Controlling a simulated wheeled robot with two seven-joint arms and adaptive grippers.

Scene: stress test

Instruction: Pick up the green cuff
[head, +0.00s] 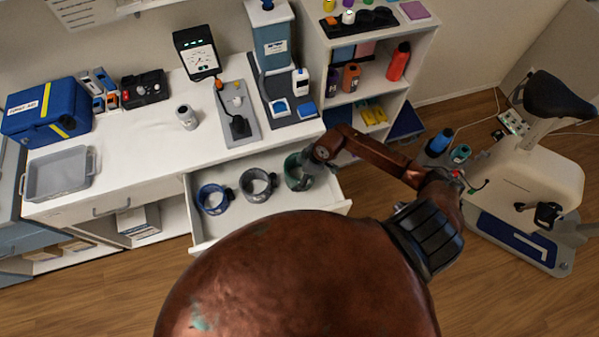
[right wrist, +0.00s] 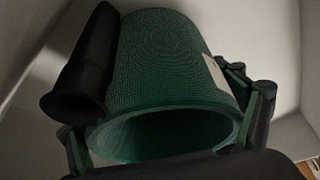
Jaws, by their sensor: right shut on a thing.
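The green cuff (head: 294,172) is a ring at the right end of the open drawer (head: 239,228), beside a grey cuff (head: 257,185) and a blue cuff (head: 213,199). My right gripper (head: 318,160) reaches the green cuff from the right and is shut on it. In the right wrist view the green cuff (right wrist: 165,65) fills the middle, with its textured side, a pale label and its open end showing. Dark fingers (right wrist: 165,140) of the right gripper are on both sides of it. A black tube (right wrist: 85,65) lies along its left. My left gripper is not in view.
A shelf unit (head: 350,98) stands at the right. An exercise bike (head: 545,165) stands on the floor at far right.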

